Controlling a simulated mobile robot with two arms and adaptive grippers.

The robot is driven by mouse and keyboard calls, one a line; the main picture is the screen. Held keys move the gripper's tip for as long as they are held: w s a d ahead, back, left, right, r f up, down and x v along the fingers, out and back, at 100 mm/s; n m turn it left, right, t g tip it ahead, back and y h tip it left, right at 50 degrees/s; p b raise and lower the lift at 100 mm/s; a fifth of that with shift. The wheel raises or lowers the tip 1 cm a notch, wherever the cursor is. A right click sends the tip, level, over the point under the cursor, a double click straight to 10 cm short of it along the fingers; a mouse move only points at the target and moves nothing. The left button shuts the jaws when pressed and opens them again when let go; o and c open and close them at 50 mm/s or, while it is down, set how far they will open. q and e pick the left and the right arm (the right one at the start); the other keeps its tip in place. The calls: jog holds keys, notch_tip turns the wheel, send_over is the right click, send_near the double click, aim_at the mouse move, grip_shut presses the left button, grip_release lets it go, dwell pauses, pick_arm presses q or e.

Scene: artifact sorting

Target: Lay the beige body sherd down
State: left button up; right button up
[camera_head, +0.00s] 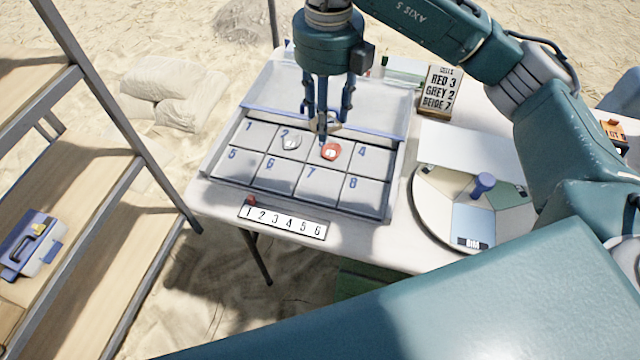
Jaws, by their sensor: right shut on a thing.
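My right gripper (326,118) points down over the back of the numbered sorting tray (208,163). It is shut on the beige body sherd (331,127), which is small and partly hidden by the fingers. In the picture the sherd shows just behind the red sherd (331,151) in cell 3; its exact height is hard to tell. A grey sherd (291,142) lies in cell 2. Cell 7 (318,180), in front of the red sherd, is empty. A sign (439,91) reads RED 3, GREY 2, BEIGE 7. My left gripper is not in view.
A number strip (283,222) lies along the table's front edge. A round turntable (432,207) with coloured sectors and a blue knob (482,184) stands right of the tray. A shelf rack (125,135) stands at left, with a blue case (33,243).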

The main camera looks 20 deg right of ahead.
jog(key=m, duration=0.4)
jog(key=w+m, duration=0.1)
jog(key=m, duration=0.1)
jog(key=shift+w+a+f+m, duration=0.1)
jog(key=shift+a+f+m, duration=0.2)
jog(key=shift+f+m, duration=0.1)
jog(key=shift+f, duration=0.35)
send_over(320, 184)
notch_tip(320, 184, down, 15)
notch_tip(320, 184, down, 4)
jog(key=shift+f, duration=0.2)
jog(key=o, duration=1)
jog(key=shift+f, duration=0.1)
